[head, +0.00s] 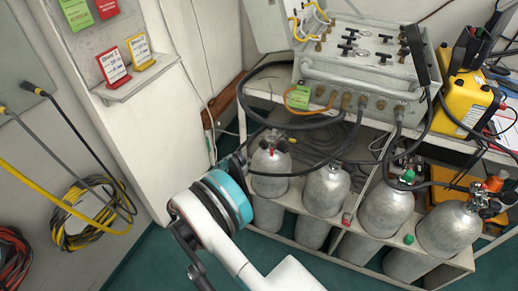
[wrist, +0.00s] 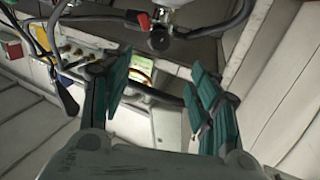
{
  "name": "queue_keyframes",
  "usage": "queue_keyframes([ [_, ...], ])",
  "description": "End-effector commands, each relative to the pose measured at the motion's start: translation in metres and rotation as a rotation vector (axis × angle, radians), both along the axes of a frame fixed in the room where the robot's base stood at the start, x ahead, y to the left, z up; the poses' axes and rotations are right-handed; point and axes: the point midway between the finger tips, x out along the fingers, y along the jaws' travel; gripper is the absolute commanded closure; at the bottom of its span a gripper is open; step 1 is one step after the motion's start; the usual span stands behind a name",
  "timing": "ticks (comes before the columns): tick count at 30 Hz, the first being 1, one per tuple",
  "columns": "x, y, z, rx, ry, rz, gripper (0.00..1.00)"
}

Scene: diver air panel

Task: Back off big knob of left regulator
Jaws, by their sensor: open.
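My gripper (wrist: 158,75) is open and empty in the wrist view, its two teal-padded fingers wide apart. A dark round knob (wrist: 158,40) with metal fittings shows just beyond the gap between the fingertips, apart from them. I cannot tell for sure that it is the big knob of the left regulator. In the head view the leftmost grey cylinder (head: 270,180) stands upright, with dark fittings (head: 272,140) and a small red part on its top. My arm reaches up beside it on the left. The gripper is mostly hidden behind my wrist there.
A grey valve panel (head: 350,75) stands on the shelf above the cylinders. Dark hoses (head: 310,155) loop across the cylinder tops. More cylinders (head: 385,210) stand to the right. Yellow cases (head: 468,100) are at the far right. Cables (head: 85,215) hang on the left wall.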

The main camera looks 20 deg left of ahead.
Motion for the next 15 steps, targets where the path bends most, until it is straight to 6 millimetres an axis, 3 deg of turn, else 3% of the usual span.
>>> queue_keyframes([
  [5,0.021,-0.010,0.000,0.000,0.000,-0.003,0.44],
  [15,0.081,-0.038,0.000,-0.001,0.003,-0.002,0.44],
])
